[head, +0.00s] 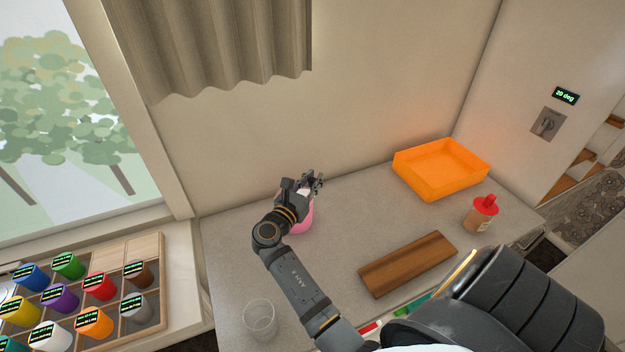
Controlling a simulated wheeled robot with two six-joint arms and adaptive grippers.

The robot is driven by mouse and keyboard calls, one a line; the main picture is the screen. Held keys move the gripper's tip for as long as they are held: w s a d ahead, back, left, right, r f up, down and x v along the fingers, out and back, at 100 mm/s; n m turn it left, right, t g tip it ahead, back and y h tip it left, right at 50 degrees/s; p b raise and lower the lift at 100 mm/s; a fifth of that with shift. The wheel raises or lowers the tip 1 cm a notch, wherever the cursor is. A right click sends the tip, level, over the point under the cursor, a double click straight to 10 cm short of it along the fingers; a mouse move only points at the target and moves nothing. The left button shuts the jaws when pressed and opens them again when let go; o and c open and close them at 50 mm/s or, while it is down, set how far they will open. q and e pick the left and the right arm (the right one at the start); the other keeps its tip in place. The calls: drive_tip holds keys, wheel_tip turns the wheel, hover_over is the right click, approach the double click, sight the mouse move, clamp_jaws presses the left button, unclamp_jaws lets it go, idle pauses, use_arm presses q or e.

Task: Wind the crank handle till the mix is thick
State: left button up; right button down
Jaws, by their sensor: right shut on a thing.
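A pink vessel (307,220) stands on the counter near the back wall, mostly hidden behind my right wrist. My right gripper (313,184) is over the top of the vessel. It is shut on what appears to be the crank handle, which the fingers almost fully hide. I cannot see the mix inside the vessel or tell how thick it is. My left gripper is not in view.
An orange tray (440,186) is at the back right, with a red-capped jar (481,213) in front of it. A wooden board (407,264) lies mid-counter. A clear glass (260,318) stands at front left. A wooden rack (150,249) holds several coloured jars.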

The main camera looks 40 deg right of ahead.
drive_tip(key=shift+s+a+g, duration=0.1)
drive_tip(key=shift+g, duration=0.2)
drive_tip(key=c, duration=1.1)
unclamp_jaws()
drive_tip(key=shift+c, duration=0.2)
